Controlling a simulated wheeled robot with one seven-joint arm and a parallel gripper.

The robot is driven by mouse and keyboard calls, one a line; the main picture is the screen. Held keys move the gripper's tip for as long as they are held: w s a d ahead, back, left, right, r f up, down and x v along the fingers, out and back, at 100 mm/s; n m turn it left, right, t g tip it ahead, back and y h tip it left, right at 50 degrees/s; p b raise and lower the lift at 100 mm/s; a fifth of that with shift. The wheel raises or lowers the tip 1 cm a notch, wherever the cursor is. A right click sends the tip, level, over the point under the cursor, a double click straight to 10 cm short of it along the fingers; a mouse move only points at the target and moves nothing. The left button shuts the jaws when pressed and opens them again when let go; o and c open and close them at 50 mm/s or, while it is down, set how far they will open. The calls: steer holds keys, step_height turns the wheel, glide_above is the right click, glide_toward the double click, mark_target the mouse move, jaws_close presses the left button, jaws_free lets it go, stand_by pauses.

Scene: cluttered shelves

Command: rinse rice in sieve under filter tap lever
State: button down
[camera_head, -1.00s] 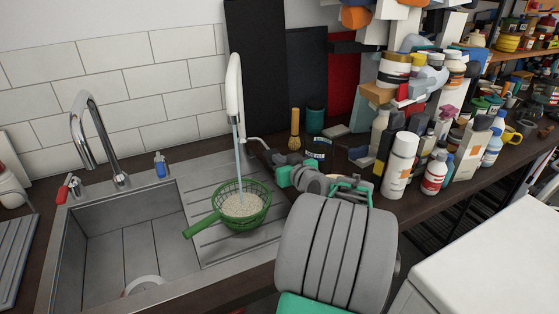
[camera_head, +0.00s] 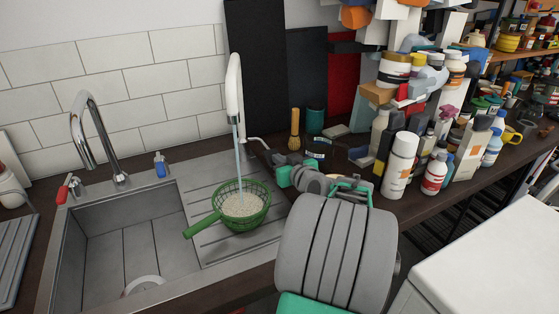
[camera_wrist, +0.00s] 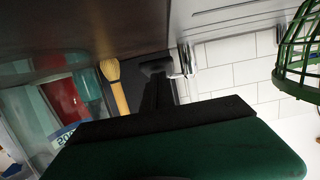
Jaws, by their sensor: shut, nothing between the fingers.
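The white filter tap (camera_head: 234,88) stands behind the drainboard, and a stream of water runs from its spout. The green sieve (camera_head: 214,222) sits below on the drainboard with pale rice (camera_head: 240,206) in it, and the water falls onto the rice. The sieve's edge also shows in the wrist view (camera_wrist: 290,72). The tap's lever (camera_head: 254,141) sticks out to the right of the tap's base. My gripper (camera_head: 268,153) is shut and empty, with its tip at the lever's end. In the wrist view its dark fingers (camera_wrist: 156,72) are close to the lever; contact is unclear.
The steel sink basin (camera_head: 115,245) with a chrome faucet (camera_head: 88,130) is at the left. A wooden brush (camera_head: 295,130) and a dark green cup (camera_head: 315,120) stand behind my gripper. Crowded bottles (camera_head: 398,165) fill the counter to the right of my arm.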

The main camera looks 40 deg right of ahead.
stand_by(0.8)
steer(key=r, duration=0.1)
steer(key=s+r+p, duration=0.1)
steer(key=r, duration=0.1)
steer(key=shift+a+r, duration=0.15)
steer(key=s+a, duration=0.1)
steer(key=s, duration=0.2)
steer(key=s+a, duration=0.1)
steer(key=s, duration=0.2)
steer(key=s+a, duration=0.1)
steer(key=s, duration=0.3)
steer(key=shift+f, duration=0.4)
